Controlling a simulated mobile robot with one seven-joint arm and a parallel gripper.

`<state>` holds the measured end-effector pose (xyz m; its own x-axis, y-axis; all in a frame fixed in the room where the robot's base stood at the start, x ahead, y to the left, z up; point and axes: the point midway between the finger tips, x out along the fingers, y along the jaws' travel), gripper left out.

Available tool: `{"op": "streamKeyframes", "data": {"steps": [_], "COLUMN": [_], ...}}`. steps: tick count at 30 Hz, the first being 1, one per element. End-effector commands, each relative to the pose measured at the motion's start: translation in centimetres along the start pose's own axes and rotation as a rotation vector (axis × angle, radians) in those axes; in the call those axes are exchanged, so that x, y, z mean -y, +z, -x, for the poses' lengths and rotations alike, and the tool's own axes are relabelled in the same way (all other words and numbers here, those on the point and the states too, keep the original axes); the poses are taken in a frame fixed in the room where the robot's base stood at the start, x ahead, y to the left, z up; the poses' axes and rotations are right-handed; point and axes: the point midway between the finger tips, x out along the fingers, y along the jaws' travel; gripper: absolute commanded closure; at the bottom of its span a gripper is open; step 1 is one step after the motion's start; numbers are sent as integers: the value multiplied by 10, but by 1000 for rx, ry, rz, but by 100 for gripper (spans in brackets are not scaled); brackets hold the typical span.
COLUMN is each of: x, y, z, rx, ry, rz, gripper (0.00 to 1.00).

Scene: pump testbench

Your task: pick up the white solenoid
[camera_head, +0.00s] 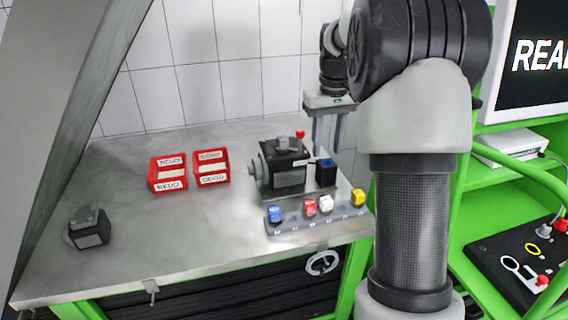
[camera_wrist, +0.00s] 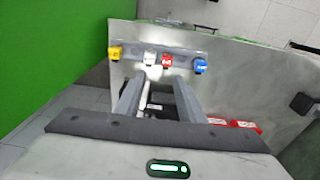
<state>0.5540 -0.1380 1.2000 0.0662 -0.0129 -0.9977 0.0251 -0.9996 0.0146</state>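The white solenoid (camera_head: 326,204) stands in a grey rack (camera_head: 290,226) at the front edge of the bench, between a red solenoid (camera_head: 310,207) on its left and a yellow one (camera_head: 357,197) on its right. It also shows in the wrist view (camera_wrist: 150,58), beyond my fingertips. My gripper (camera_head: 326,148) hangs above and behind the rack, near the pump, with its fingers pointing down. In the wrist view my two fingers (camera_wrist: 160,80) are apart, and neither is seen touching the solenoid.
A blue solenoid (camera_head: 275,214) is at the rack's left end. The dark pump (camera_head: 287,168) stands behind the rack, beside a black block with a blue top (camera_head: 326,173). Two red bins (camera_head: 168,173) and a small dark device (camera_head: 89,228) are farther left. The bench (camera_head: 180,240) between is clear.

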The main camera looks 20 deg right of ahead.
Motion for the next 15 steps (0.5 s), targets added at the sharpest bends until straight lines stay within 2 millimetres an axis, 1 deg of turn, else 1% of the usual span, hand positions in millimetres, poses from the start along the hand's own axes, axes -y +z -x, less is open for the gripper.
{"op": "streamKeyframes", "data": {"steps": [1, 3, 6, 11, 15], "x": [-11, -21, -30, -33, -32], "y": [-10, -18, -25, -26, -24], "z": [-20, -37, -52, -73, -102], "rx": [24, 44, 62, 73, 74], "ry": [-4, -8, -13, -16, -16], "rz": [-1, 3, 6, 9, 9], "gripper": [64, 64, 64, 64, 64]}}
